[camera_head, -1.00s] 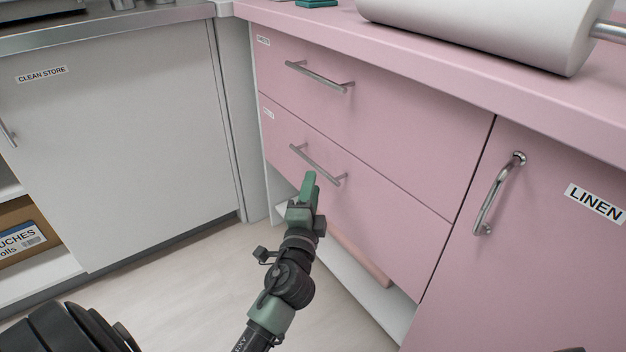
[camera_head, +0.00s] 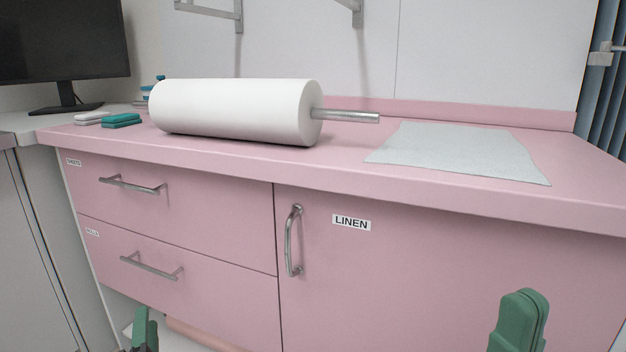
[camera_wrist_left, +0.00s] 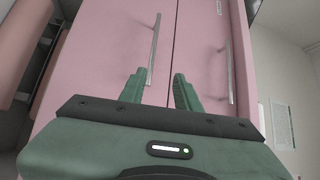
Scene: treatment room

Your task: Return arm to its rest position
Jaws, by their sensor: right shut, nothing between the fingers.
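My left gripper (camera_head: 143,330) is at the lower left edge of the head view, low in front of the pink drawers. In the left wrist view its two green fingers (camera_wrist_left: 159,90) stand apart with nothing between them. They point towards the pink drawer fronts, with a bar handle (camera_wrist_left: 153,50) just beyond the left finger. My right gripper (camera_head: 519,318) is at the bottom right of the head view, in front of the pink cabinet. It is shut and empty. The rest of both arms is out of the head view.
The upper drawer (camera_head: 215,205) and lower drawer (camera_head: 215,275) look closed, as does the LINEN door (camera_head: 400,270). On the pink counter (camera_head: 340,172) lie a white paper roll (camera_head: 235,110), a pale sheet (camera_head: 455,150) and small green-topped packs (camera_head: 121,121). A monitor (camera_head: 60,45) stands at left.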

